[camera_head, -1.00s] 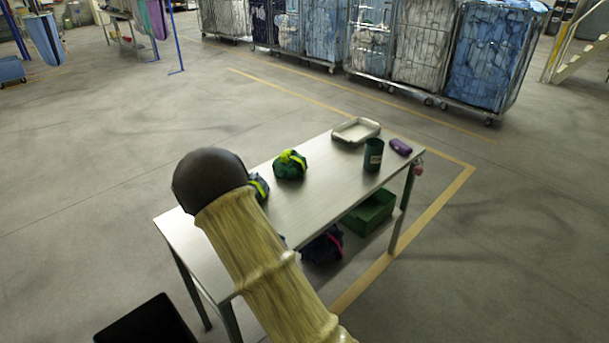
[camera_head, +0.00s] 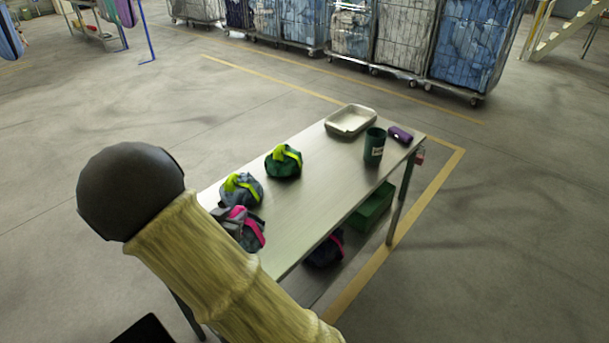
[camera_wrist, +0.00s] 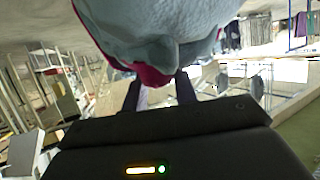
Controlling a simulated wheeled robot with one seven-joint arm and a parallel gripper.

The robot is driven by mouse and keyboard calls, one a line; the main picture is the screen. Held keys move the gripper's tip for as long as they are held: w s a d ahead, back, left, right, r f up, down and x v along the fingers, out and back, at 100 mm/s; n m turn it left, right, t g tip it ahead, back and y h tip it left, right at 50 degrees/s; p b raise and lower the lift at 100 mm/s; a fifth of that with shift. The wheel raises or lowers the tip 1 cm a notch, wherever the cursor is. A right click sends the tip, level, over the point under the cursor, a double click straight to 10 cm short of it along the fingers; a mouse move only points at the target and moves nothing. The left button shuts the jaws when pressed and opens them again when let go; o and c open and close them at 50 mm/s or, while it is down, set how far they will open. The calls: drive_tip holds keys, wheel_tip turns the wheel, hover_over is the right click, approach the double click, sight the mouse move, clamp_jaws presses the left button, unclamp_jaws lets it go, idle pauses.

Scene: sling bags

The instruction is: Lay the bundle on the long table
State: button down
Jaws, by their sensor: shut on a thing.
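My gripper (camera_wrist: 160,88) is shut on a blue-grey bundle (camera_wrist: 165,25) with a pink-magenta band, which fills the top of the wrist view. In the head view a dark grey bundle with a pink strap (camera_head: 251,236) shows beside my arm, at the near end of the long table (camera_head: 325,195); it looks like the held one. My arm partly hides it, and I cannot tell whether it touches the tabletop. A grey-blue bundle with a yellow-green strap (camera_head: 241,190) and a green bundle with a yellow strap (camera_head: 283,163) sit on the table.
Below are a green crate (camera_head: 371,208) and a dark bundle (camera_head: 325,251). The table's middle right is clear. Loaded cage trolleys line the back.

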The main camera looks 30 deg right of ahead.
drive_tip(key=shift+f, duration=2.9)
drive_tip(key=shift+f, duration=2.05)
drive_tip(key=shift+f, duration=0.15)
drive_tip(key=c, duration=1.1)
unclamp_jaws()
drive_tip(key=shift+s, duration=0.15)
